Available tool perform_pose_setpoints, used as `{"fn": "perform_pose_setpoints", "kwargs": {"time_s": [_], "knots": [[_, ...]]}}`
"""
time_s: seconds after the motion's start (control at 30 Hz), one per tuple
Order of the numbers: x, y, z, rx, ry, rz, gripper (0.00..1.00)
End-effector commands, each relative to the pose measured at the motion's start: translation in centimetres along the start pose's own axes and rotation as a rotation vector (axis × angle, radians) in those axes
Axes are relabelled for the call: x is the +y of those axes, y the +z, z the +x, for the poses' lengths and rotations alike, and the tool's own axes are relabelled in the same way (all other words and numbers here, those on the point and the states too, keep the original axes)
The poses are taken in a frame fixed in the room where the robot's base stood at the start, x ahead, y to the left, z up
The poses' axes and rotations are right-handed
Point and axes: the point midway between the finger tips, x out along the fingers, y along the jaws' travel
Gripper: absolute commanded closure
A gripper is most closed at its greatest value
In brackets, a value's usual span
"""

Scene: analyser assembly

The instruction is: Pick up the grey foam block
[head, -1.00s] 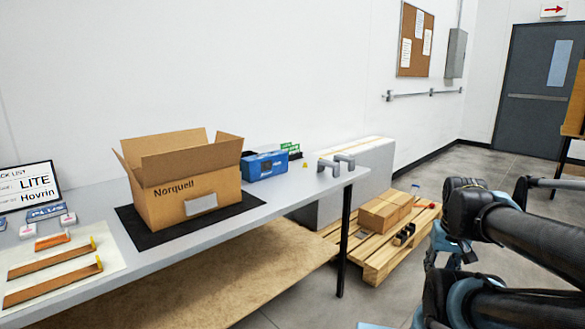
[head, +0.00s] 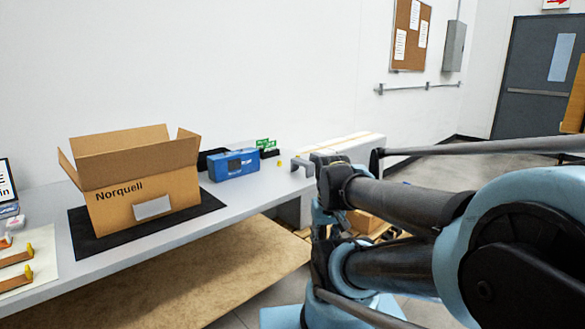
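Two grey bracket-shaped pieces stand near the right end of the table in the head view. The left one (head: 301,164) shows beside my arm; the other (head: 321,157) is partly hidden behind the arm. They may be the grey foam blocks, but I cannot tell their material. My arm fills the right side of the picture and reaches towards the table's right end. I cannot make out my gripper or its fingers, nor any thing held.
An open cardboard box (head: 150,190) marked Norquell stands on a black mat (head: 88,240) on the grey table (head: 250,195). A blue case (head: 234,164) sits behind it to the right. Orange-brown strips (head: 14,280) lie at the left. A lower shelf (head: 220,285) spans beneath.

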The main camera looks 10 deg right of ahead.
Motion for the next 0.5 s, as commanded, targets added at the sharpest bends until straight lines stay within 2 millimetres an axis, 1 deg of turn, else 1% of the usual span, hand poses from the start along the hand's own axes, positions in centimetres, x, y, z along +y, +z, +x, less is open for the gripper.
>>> {"fn": "perform_pose_setpoints", "kwargs": {"time_s": [0.17,0.2,0.27,0.3,0.37,0.47,0.5], "knots": [[0.0,0.0,0.0,0.000,0.000,0.000,0.67],[0.0,0.0,0.0,0.000,0.000,0.000,0.58],[0.0,0.5,-0.6,0.010,-0.001,-0.002,0.44],[0.0,0.4,-0.9,0.012,-0.002,-0.005,0.43],[-0.1,-0.2,-1.5,0.014,-0.007,-0.015,0.43],[-0.5,-2.4,-3.1,0.018,-0.020,-0.047,0.43],[-0.6,-3.5,-4.0,0.020,-0.027,-0.065,0.43]]}}
